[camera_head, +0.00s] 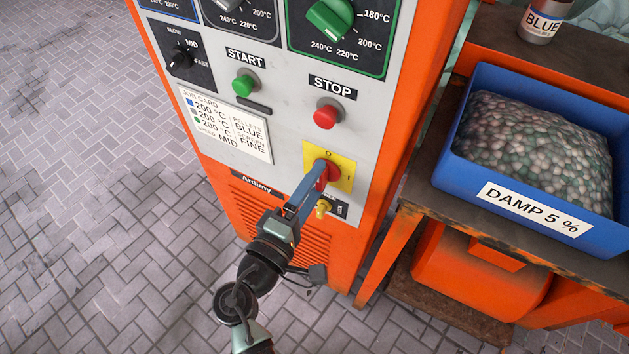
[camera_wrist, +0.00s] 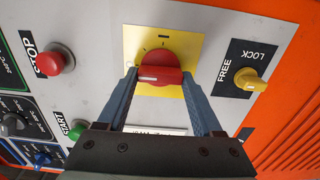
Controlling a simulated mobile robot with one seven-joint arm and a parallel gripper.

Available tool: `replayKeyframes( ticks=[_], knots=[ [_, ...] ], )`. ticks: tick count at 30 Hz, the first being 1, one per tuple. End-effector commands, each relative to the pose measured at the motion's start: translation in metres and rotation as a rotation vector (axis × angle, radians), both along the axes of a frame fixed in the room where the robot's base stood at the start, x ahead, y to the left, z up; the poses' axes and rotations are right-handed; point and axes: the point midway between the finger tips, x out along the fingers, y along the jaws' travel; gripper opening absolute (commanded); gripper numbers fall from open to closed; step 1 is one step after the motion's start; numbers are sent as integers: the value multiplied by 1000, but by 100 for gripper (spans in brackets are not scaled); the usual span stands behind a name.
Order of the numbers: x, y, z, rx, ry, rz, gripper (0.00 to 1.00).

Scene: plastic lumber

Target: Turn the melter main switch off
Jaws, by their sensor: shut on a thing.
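The melter main switch is a red rotary handle (camera_head: 333,172) on a yellow plate (camera_head: 345,160), low on the grey panel. An O shows at the plate's top in the head view. My gripper (camera_wrist: 160,76) is shut on the handle, one blue-grey finger on each side of it. In the wrist view the red handle (camera_wrist: 168,70) lies sideways. Its white mark points left, toward the side where the STOP button is. In the head view my fingers hide part of the handle and lower plate.
The red STOP button (camera_head: 327,114) and green START button (camera_head: 245,83) sit above the switch. A yellow FREE/LOCK knob (camera_wrist: 250,82) is close by, below the switch on the panel. A blue bin (camera_head: 455,182) labelled DAMP 5 % stands on the right. Paved floor is open at left.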

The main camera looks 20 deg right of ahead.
Motion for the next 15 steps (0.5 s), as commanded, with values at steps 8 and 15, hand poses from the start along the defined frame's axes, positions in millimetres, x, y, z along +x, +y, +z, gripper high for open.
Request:
replayKeyframes(
  ticks=[8,15],
  knots=[
    [0,0,-1,-2,4,0,98],
    [0,0,0,-1,2,0,98]
  ],
)
